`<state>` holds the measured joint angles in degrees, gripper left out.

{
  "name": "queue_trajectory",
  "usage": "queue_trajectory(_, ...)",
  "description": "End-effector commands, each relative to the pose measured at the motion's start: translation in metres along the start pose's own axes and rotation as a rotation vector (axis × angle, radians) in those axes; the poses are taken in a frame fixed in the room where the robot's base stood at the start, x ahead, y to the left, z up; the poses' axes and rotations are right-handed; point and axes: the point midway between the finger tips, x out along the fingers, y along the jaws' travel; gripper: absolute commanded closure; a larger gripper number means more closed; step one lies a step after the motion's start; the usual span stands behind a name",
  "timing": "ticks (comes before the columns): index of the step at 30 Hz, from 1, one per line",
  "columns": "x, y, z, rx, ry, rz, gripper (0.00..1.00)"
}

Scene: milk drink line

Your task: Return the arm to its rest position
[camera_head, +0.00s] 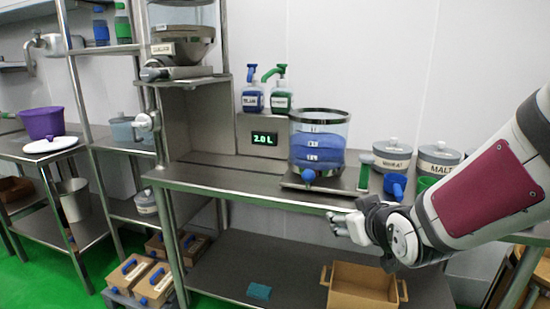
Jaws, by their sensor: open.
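My arm reaches in from the right edge, white with a dark red panel. My gripper (342,222) is at its end, pointing left, in front of the steel table's (240,187) front edge. It is open, and nothing shows between its fingers. The fingers are small in this view. It appears apart from the objects on the table.
An open cardboard box (362,297) and a teal block (259,291) lie on the lower shelf.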

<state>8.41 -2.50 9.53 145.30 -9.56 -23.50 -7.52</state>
Motion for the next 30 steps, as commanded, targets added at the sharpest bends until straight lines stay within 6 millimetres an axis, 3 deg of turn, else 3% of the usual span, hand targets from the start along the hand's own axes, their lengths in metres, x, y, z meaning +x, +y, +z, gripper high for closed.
queue_trajectory(9,-0.098,0.006,0.057,0.102,-0.390,0.034,0.50)
queue_trajectory(18,-0.212,-0.014,0.114,0.232,-0.728,0.009,0.50)
queue_trajectory(30,-0.316,-0.044,0.158,0.326,-0.996,-0.058,0.50)
